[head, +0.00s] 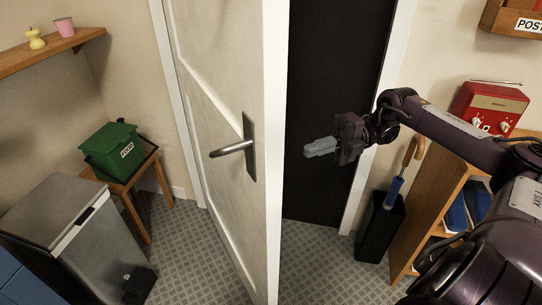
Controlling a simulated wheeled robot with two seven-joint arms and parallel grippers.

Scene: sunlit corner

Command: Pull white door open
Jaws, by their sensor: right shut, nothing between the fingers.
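The white door (222,125) stands ajar in the head view, its free edge toward me and a dark opening (335,105) to its right. A metal lever handle (234,149) on a plate is on its left face. My right gripper (308,150) is shut and empty, in front of the dark opening. It is to the right of the door's edge, apart from the handle. My left gripper does not show.
A metal bin (75,240) and a small wooden table (140,180) with a green box (112,150) stand at the left. An umbrella stand (380,228) and a wooden shelf unit (420,200) with a red radio (488,108) stand at the right. Patterned floor lies between.

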